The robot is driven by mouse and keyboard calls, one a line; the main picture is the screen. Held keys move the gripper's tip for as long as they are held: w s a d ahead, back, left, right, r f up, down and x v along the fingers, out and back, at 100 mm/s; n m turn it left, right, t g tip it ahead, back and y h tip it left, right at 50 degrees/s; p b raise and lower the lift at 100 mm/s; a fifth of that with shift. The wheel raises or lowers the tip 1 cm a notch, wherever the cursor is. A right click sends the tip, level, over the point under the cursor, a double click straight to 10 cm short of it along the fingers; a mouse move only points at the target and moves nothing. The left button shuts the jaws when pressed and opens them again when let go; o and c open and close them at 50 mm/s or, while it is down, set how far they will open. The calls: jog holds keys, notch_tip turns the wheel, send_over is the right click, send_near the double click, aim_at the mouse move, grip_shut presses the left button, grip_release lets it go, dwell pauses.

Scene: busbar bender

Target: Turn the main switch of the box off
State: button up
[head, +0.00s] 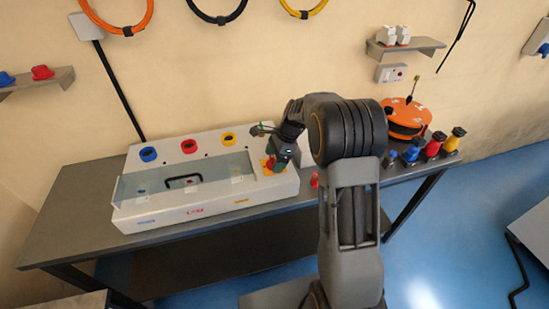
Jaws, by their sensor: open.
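The white box (180,213) sits on the grey workbench, with a clear cover over its sunken front part. Three round rings in blue, red and yellow are on its raised back. The main switch (267,165), a yellow plate with red parts, is at the box's right end and is partly hidden by my gripper. My gripper (275,163) is open and close above the switch, pointing down at it. The picture is too small to tell whether the fingers touch the knob or which way the knob points.
An orange cable reel (407,113) and blue, red and yellow plugs (434,146) stand on the bench's right end. A small red object (314,180) is beside the box. A wall shelf (405,46) and socket (391,73) are behind. The bench's left end (60,225) is clear.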

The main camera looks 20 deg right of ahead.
jog(key=c, duration=0.9)
jog(key=shift+n, duration=0.3)
jog(key=n+g+p, duration=0.1)
jog(key=n, duration=0.1)
jog(key=shift+w+n, duration=0.15)
jog(key=shift+n, duration=0.25)
jog(key=n+g, duration=0.1)
jog(key=n, duration=0.1)
jog(key=n+g+h+p, duration=0.1)
jog(key=n, duration=0.2)
jog(key=shift+w+a+n+p, duration=0.1)
jog(key=shift+n+p, duration=0.2)
jog(key=n, duration=0.2)
jog(key=n+g+h, duration=0.1)
jog(key=n, duration=0.1)
jog(key=shift+a+h, duration=0.1)
jog(key=shift+h, duration=0.2)
jog(key=n, duration=0.2)
jog(key=n+h, duration=0.1)
jog(key=n, duration=0.1)
jog(key=shift+w+n+h, duration=0.1)
jog(key=shift+n+h, duration=0.2)
jog(key=shift+n, duration=0.3)
